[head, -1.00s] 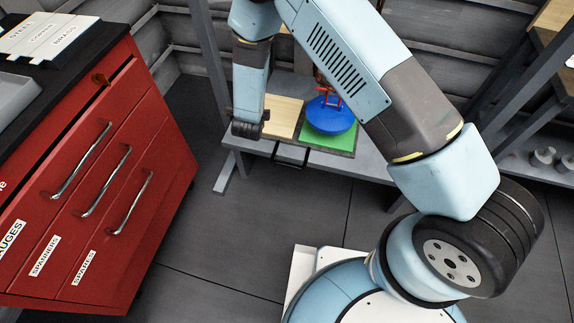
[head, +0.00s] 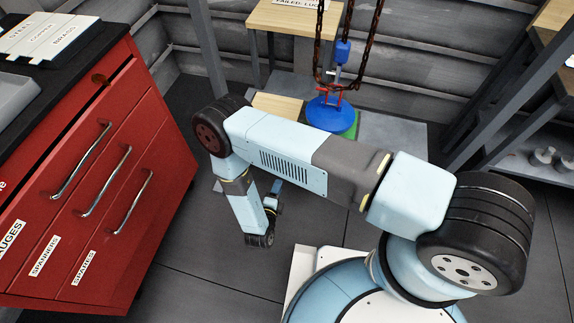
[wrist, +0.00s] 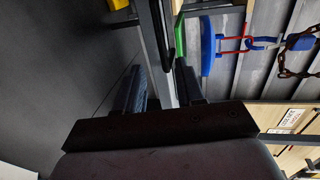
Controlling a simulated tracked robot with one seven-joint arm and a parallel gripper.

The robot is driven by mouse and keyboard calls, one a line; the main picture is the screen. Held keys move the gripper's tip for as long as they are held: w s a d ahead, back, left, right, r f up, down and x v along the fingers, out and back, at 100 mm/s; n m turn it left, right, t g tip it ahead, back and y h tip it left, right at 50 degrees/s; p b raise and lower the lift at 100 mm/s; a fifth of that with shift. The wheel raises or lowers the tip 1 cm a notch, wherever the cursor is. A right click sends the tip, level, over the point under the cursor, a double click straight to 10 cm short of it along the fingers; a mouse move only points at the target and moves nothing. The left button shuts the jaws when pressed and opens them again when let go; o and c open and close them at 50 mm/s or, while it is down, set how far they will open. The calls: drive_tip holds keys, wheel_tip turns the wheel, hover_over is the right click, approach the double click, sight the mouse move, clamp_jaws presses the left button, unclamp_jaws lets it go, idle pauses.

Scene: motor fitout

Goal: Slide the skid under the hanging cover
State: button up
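The hanging cover (head: 330,115) is a blue disc with a red bracket, hung on rusty chains above the bench. It also shows edge-on in the wrist view (wrist: 207,46). A green board (head: 352,125) lies just below it, seen as a green strip in the wrist view (wrist: 180,36). A pale wooden board (head: 280,105) lies left of it. I cannot tell which board is the skid. A dark bar handle (wrist: 164,35) shows at the bench front, ahead of my gripper. My gripper (wrist: 160,82) is open and empty, its two dark fingers apart.
The grey bench (head: 400,135) stands at the back, with a wooden upper shelf (head: 295,18) behind. A red drawer cabinet (head: 90,190) is at left. A dark shelf rack (head: 520,125) is at right. Grey floor lies open between cabinet and bench.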

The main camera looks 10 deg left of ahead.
drive_tip(key=x, duration=1.3)
drive_tip(key=shift+w+d, duration=0.1)
drive_tip(key=shift+w, duration=0.2)
clamp_jaws()
drive_tip(key=shift+f, duration=0.1)
